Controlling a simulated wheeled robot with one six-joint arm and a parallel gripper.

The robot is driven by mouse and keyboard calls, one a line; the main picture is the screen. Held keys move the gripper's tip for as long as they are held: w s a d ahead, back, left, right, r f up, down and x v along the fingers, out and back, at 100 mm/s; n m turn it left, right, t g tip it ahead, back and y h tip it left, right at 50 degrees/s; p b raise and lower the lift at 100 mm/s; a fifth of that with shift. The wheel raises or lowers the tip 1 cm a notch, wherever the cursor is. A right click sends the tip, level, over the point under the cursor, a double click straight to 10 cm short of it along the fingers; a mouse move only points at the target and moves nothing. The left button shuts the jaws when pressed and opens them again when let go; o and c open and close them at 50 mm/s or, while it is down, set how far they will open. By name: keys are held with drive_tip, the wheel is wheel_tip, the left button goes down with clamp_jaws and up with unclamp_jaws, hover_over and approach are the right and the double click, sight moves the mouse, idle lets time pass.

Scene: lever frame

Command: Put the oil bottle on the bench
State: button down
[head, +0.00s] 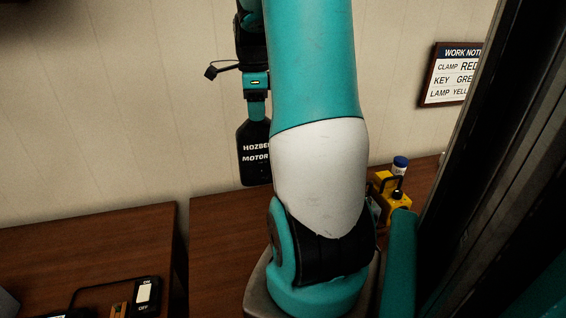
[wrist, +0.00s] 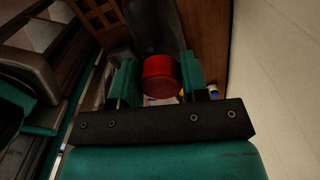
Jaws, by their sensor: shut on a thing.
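The oil bottle (head: 254,165) is black with white lettering reading "HOZBE… MOTOR", partly hidden by my arm. It hangs upright below my gripper (head: 257,88) in the head view, its base showing against the wall just above the back edge of a brown wooden top (head: 222,235). In the wrist view its red cap (wrist: 159,76) sits between the two teal fingers of my gripper, which is shut on the bottle; the dark body (wrist: 153,30) extends beyond. Whether the base touches anything cannot be told.
Another wooden top (head: 100,245) lies at left, across a narrow gap, with an ON/OFF switch (head: 147,295) at its front. A yellow device (head: 392,190) and a small blue-capped container (head: 399,165) stand at right. A dark post (head: 500,150) borders the right. A work note hangs on the wall.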

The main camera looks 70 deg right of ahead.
sight(257, 133)
wheel_tip(257, 133, down, 19)
drive_tip(key=p, duration=0.4)
drive_tip(key=shift+r, duration=0.1)
drive_tip(key=c, duration=0.6)
unclamp_jaws()
wheel_tip(257, 133, up, 11)
drive_tip(key=b, duration=0.3)
drive_tip(key=shift+r+b, duration=0.15)
drive_tip(key=shift+b, duration=0.25)
drive_tip(key=shift+a+r, duration=0.1)
drive_tip(key=shift+r, duration=0.3)
